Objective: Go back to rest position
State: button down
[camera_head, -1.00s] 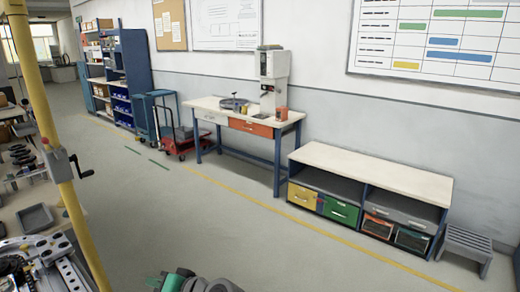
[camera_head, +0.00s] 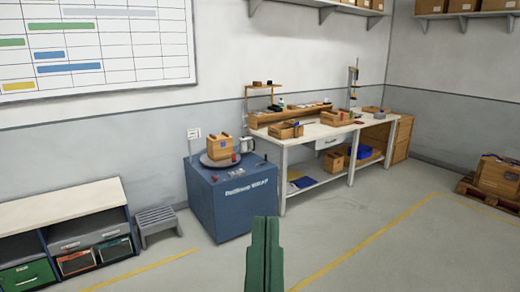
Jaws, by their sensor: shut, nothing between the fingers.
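My gripper (camera_head: 265,224) shows at the bottom centre of the head view as two green fingers pointing up in the picture. The fingers lie together with nothing between them. It appears in front of open floor, just in front of a blue cabinet (camera_head: 232,205) as seen from here. The rest of my arm is out of frame below.
A long workbench (camera_head: 310,131) with wooden boxes stands along the back wall. A grey step stool (camera_head: 157,222) and a low bench (camera_head: 60,207) with drawers are at left. A pallet with a crate (camera_head: 497,176) is at far right. The floor at lower right is clear.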

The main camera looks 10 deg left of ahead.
notch_tip(320, 180, up, 33)
jog(key=s+d+m+h+p, duration=0.1)
jog(key=d+p, duration=0.1)
jog(key=p, duration=2.9)
jog(key=shift+s+d+t+h, duration=0.35)
jog(key=shift+s+t+h, duration=0.05)
jog(key=shift+f, duration=0.15)
